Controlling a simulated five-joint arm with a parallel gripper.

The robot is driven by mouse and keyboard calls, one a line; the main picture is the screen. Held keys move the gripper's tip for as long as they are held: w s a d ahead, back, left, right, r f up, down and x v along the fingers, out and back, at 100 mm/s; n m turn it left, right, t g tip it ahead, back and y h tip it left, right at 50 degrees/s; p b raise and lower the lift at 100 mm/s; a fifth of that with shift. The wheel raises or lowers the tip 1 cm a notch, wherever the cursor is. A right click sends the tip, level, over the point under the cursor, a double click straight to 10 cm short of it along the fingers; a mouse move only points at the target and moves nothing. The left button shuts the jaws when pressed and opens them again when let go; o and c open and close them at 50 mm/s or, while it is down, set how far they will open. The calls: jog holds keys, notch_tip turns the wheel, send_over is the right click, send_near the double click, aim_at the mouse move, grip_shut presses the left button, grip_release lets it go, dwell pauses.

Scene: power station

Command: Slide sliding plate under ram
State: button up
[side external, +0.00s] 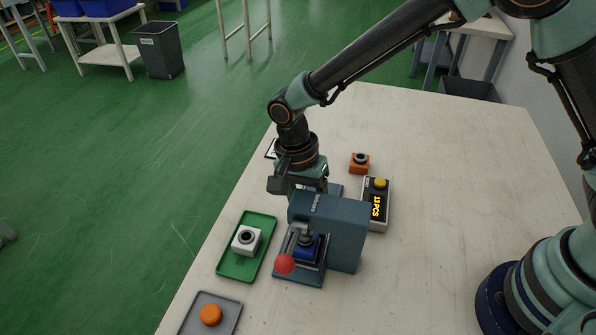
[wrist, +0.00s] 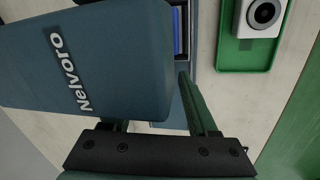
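The blue-grey press (side external: 345,225) stands on the table with its red-knobbed lever (side external: 285,264) at the front. A bright blue part (side external: 314,250) sits low at its front; it also shows in the wrist view (wrist: 177,30). I cannot clearly tell the sliding plate from the press base (side external: 297,276), and the ram is mostly hidden. My gripper (side external: 300,190) is low behind the press head, pointing down. In the wrist view my gripper (wrist: 150,100) has its fingers apart. The left finger is mostly hidden behind the press head; no grasp is visible.
A green tray (side external: 262,222) with a white block (side external: 245,240) lies left of the press, and a grey tray (side external: 220,327) with an orange button (side external: 211,315) in front. A counter box (side external: 376,205) and an orange block (side external: 359,163) are right and behind. The table's right side is clear.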

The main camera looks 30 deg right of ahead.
notch_tip(320, 180, up, 12)
jog(key=w+a, duration=0.1)
jog(key=w, duration=0.1)
dwell(0.5)
jog(key=shift+a, duration=0.1)
jog(key=s+d+r+n+t+y, duration=0.1)
jog(key=d+r+n+t+y, duration=0.3)
jog(key=d+r, duration=0.6)
jog(key=s+d+n+t+h, duration=0.2)
jog(key=s+d+n, duration=0.5)
jog(key=d, duration=0.6)
jog(key=shift+s+d+f+t+h, duration=0.2)
jog(key=shift+f+t+h, duration=0.2)
jog(key=shift+t, duration=0.3)
